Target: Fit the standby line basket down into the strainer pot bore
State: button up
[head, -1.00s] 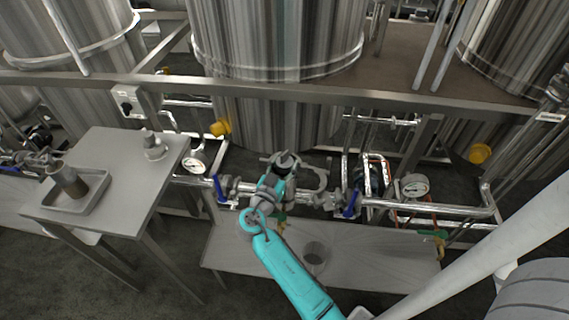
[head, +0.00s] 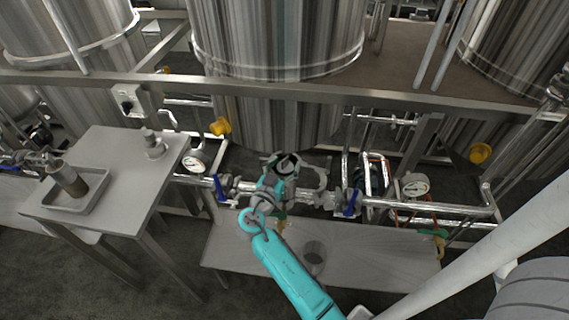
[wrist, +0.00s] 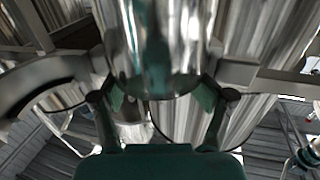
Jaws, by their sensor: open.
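My gripper (head: 284,168) is at the pipework in front of the middle tank, between two blue-handled valves. In the wrist view its two fingers (wrist: 160,100) are apart, one on each side of a shiny metal cylinder. I cannot tell whether they touch it, or whether it is the basket or the pot. The strainer pot bore is mostly hidden by my arm in the head view. A grey mesh-like basket (head: 314,256) stands on the low bench below. A brownish cylinder (head: 70,181) leans in a tray at the left. I cannot tell which is the standby line basket.
The grey tray (head: 92,196) lies on the left table (head: 125,180) near a small grey fitting (head: 153,143). Blue valve handles (head: 221,188) and (head: 352,203) flank my gripper. A steel rail (head: 300,89) runs above. The low bench (head: 385,250) has free room.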

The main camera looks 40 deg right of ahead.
jog(key=v, duration=1.1)
jog(key=shift+s+a, duration=0.15)
jog(key=shift+a, duration=0.25)
jog(key=s+f+n+t+y, duration=0.3)
jog(key=s+f+n+y, duration=0.4)
jog(key=f, duration=0.4)
jog(key=s+a+f+n+t+y, duration=0.1)
jog(key=s+a+f+n+y, duration=0.15)
jog(key=s, duration=0.25)
jog(key=s+a+f+n+y, duration=0.1)
jog(key=s+a+n+y, duration=0.15)
jog(key=s, duration=0.35)
jog(key=s+a+r+n+t+y, duration=0.2)
jog(key=s+a+r+y, duration=0.35)
jog(key=s, duration=0.55)
jog(key=s+a+r+t, duration=0.1)
jog(key=s+r, duration=0.5)
jog(key=r, duration=0.6)
jog(key=shift+a+r+m+t+h, duration=0.2)
jog(key=shift+a+m+t+h, duration=0.1)
jog(key=shift+a+t+h, duration=0.15)
jog(key=shift+d, duration=0.15)
